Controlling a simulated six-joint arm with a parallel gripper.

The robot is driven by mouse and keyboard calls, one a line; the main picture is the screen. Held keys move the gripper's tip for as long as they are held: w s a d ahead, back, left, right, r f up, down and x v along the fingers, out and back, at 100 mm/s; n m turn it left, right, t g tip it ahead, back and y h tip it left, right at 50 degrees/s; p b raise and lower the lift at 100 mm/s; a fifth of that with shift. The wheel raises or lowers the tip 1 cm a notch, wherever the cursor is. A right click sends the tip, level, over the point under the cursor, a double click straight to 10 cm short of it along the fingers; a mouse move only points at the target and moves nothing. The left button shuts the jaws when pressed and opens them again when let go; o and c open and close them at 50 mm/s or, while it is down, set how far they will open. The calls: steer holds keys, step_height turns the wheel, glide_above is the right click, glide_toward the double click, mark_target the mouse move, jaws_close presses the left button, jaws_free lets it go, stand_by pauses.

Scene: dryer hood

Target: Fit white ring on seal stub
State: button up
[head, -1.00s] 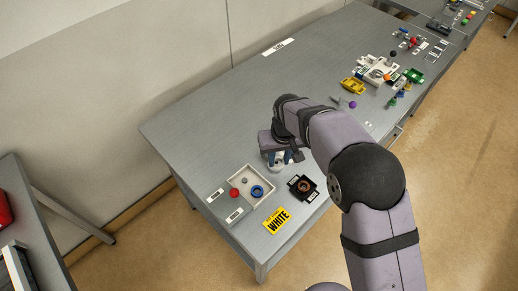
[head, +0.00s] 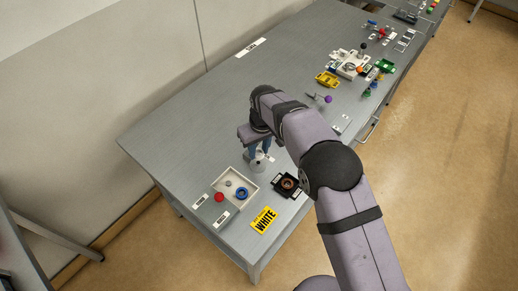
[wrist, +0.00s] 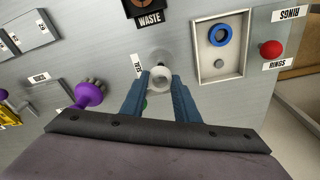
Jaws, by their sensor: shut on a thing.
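My gripper (wrist: 160,84) is shut on the white ring (wrist: 161,78), which sits between the tips of its blue fingers with its hole showing. A pale round base (wrist: 158,57) lies just beyond the ring in the wrist view, beside a small label. The seal stub itself is not clear, and I cannot tell whether the ring touches it. In the head view my gripper (head: 261,152) points down over a whitish disc (head: 257,166), to the upper right of the tray. The ring is too small to make out there.
A white tray (wrist: 238,72) holds a blue ring (wrist: 220,35) and a small grey peg (wrist: 219,63). A red knob (wrist: 271,48) stands beside it. A black waste holder (head: 277,185) is close on the right. A purple knob (wrist: 89,94) stands left of my fingers.

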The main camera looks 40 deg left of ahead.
mark_target(258, 163)
steer(key=shift+f+b, duration=0.95)
steer(key=shift+f, duration=0.75)
steer(key=shift+f+b, duration=0.8)
steer(key=shift+f, duration=0.2)
stand_by(2.1)
steer(key=o, duration=1.6)
steer(key=shift+r, duration=0.1)
steer(key=shift+r+p, duration=1.85)
steer(key=shift+r, duration=1.1)
